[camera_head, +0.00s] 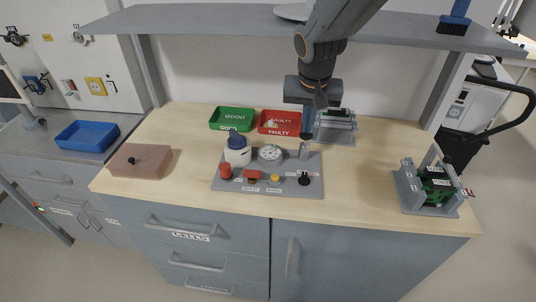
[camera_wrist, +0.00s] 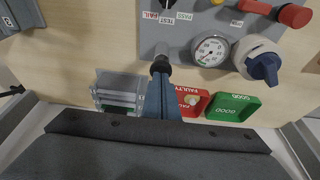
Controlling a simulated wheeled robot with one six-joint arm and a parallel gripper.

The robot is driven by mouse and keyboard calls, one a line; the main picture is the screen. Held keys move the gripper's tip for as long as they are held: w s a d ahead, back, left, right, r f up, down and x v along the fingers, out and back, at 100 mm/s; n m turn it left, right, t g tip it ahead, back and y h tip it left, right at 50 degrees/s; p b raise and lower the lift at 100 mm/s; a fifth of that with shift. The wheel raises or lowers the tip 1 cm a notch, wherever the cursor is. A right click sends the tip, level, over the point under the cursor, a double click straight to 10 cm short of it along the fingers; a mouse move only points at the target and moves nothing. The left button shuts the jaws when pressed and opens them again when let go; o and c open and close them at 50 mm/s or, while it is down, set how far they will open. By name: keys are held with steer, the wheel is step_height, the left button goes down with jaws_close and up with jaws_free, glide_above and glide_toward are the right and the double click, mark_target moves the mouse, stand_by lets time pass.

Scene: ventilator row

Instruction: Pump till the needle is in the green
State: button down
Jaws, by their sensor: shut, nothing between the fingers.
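The grey test panel (camera_head: 233,185) stands on the wooden bench. Its round white gauge (camera_head: 270,153) also shows in the wrist view (camera_wrist: 210,50), with a green mark on the dial; I cannot read where the needle points. An upright grey post with a dark top (camera_head: 304,151) stands at the panel's back right; its dark top shows in the wrist view (camera_wrist: 160,64). My gripper (camera_head: 308,132) is shut and empty, pointing down over this post. The fingertips overlap the dark top in the wrist view; I cannot tell whether they touch it.
Left of the gauge is a white housing with a blue knob (camera_head: 236,142). Red, yellow and black controls line the panel front. Green (camera_head: 232,118) and red (camera_head: 279,123) trays stand behind. A board fixture (camera_head: 433,186) is at right. A shelf (camera_head: 200,20) hangs above.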

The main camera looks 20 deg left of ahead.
steer(key=shift+r, duration=0.35)
step_height(320, 180, up, 4)
steer(key=p, duration=0.3)
steer(key=shift+p, duration=0.3)
stand_by(0.8)
steer(key=s+d+f+m+g+b, duration=0.1)
steer(key=s+d+f, duration=0.15)
steer(key=d, duration=0.75)
steer(key=s+d+f+m+b, duration=0.1)
steer(key=s+d+f+b, duration=0.15)
steer(key=d, duration=0.85)
steer(key=s+d+f+b, duration=0.1)
steer(key=s+d+f, duration=0.2)
steer(key=s+d, duration=0.7)
steer(key=shift+s+d+m+g+h, duration=0.3)
steer(key=shift+d+m+g+h, duration=0.1)
steer(key=shift+d, duration=0.3)
